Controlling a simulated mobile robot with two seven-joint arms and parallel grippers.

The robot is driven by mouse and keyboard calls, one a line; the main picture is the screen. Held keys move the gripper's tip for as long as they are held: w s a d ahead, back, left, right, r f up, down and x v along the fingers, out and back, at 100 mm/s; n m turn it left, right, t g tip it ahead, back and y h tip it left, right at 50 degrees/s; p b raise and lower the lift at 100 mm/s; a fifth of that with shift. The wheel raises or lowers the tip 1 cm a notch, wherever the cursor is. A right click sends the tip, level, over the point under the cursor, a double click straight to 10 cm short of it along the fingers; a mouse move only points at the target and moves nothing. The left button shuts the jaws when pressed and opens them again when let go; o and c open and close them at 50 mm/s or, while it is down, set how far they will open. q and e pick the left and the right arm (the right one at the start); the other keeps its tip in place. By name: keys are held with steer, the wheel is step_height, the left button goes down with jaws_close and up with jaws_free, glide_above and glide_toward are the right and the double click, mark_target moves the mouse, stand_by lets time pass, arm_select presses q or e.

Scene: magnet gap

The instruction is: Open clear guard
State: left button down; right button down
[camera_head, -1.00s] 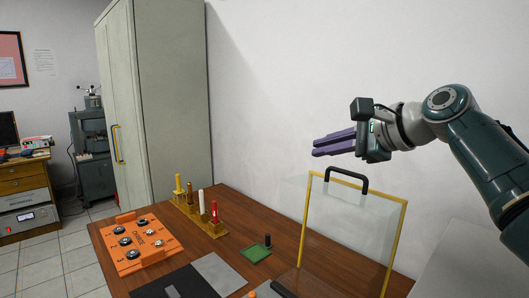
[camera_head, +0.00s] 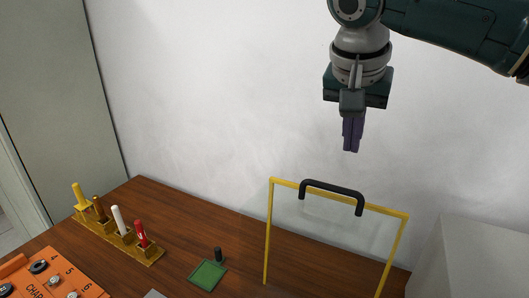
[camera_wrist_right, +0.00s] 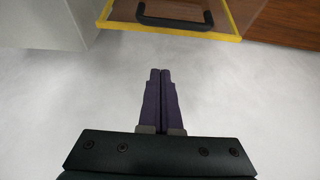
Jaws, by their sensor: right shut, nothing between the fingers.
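The clear guard (camera_head: 320,232) is a transparent panel with a yellow frame, standing upright on the wooden table. A black handle (camera_head: 333,188) is fixed on its top bar. In the right wrist view the handle (camera_wrist_right: 175,22) and the yellow frame (camera_wrist_right: 170,31) show at the top edge. My right gripper (camera_head: 352,150) points down above the guard's top bar, apart from the handle. Its purple fingers are together with nothing between them, as the right wrist view also shows (camera_wrist_right: 160,72). The guard's lower part is cut off in the head view. My left gripper is not in view.
A yellow rack (camera_head: 118,240) with several coloured tools stands at the table's left. A green pad (camera_head: 208,275) with a black knob lies left of the guard. An orange board (camera_head: 50,280) is at lower left. A grey box (camera_head: 480,258) stands right, and a white wall is behind.

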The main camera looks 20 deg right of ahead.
glide_above(339, 204)
steer(key=w+d, duration=0.3)
step_height(339, 204, down, 6)
steer(key=s+a+p, duration=0.2)
steer(key=shift+s+a+r+p, duration=0.1)
steer(key=shift+s+r+p, duration=0.1)
steer(key=shift+p, duration=0.15)
steer(key=shift+s+a+f, duration=0.25)
steer(key=shift+s+a, duration=0.05)
steer(key=shift+a, duration=0.15)
